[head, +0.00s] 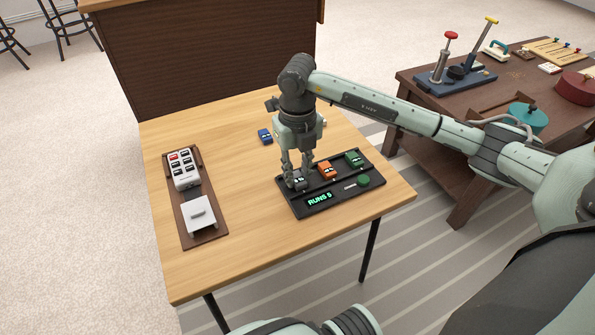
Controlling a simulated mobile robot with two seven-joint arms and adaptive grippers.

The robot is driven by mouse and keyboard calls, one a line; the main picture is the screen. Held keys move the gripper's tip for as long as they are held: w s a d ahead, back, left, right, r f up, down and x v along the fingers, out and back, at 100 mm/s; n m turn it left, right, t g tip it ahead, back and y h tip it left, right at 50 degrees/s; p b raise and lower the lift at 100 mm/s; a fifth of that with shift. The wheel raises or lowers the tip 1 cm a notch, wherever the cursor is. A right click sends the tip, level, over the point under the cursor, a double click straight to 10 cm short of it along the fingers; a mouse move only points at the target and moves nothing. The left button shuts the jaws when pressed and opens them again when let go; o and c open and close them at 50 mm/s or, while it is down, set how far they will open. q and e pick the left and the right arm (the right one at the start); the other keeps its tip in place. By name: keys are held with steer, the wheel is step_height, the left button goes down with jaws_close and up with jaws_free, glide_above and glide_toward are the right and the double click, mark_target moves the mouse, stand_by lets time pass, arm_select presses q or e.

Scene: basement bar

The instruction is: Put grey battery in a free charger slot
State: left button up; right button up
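The black charger (340,200) lies on the wooden table, with a lit "RUNS 5" display and a round green button. An orange battery (327,170) sits in its middle slot and a green battery (354,158) in its right slot. The grey battery (299,182) is at the left slot, low down; whether it is fully seated is hard to see. My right gripper (298,171) points down over that slot with its fingers either side of the grey battery. Whether they press on it is too small to tell. My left gripper is not in view.
A blue battery (265,136) lies on the table behind the charger. A brown tray (203,237) at the left holds a white device with several dark keys and a pale box. A darker table (418,82) with tools stands at the right. The front of the table is clear.

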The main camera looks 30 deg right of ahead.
steer(key=o, duration=0.5)
step_height(320, 180, up, 12)
stand_by(0.5)
stand_by(0.4)
